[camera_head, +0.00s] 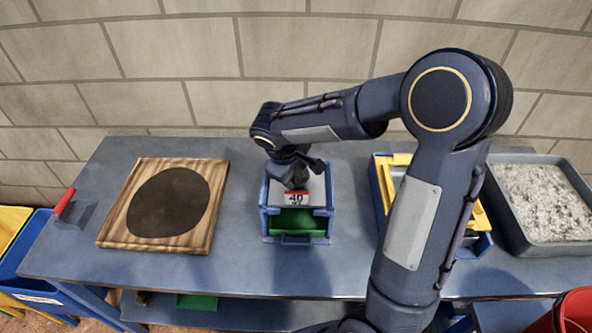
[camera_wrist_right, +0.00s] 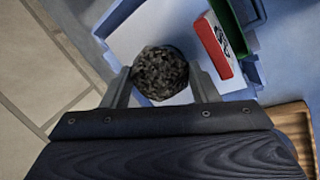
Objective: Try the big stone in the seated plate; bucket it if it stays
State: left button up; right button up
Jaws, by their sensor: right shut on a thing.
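My right gripper (camera_wrist_right: 162,84) is shut on a dark, rough stone (camera_wrist_right: 160,73), one finger on each side of it. In the head view the gripper (camera_head: 297,178) is over the back of a blue frame (camera_head: 292,240) on the table. In the frame sits a pale plate (camera_head: 316,188) with a red and white label reading 40 (camera_head: 298,198); the label also shows in the wrist view (camera_wrist_right: 217,45). Green (camera_head: 298,221) shows at the frame's front. I cannot tell whether the stone touches the plate. Part of a red bucket (camera_head: 577,312) shows at lower right. My left gripper is out of view.
A wooden board with a dark round patch (camera_head: 170,203) lies left on the table, beside a red-handled scraper (camera_head: 66,203). A blue tray with yellow pieces (camera_head: 477,243) and a grey tray of pale gravel (camera_head: 540,248) are at right. Table is clear around the frame's left.

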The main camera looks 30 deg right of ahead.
jog(key=o, duration=1.3)
jog(key=v, duration=0.8)
jog(key=shift+d, duration=0.15)
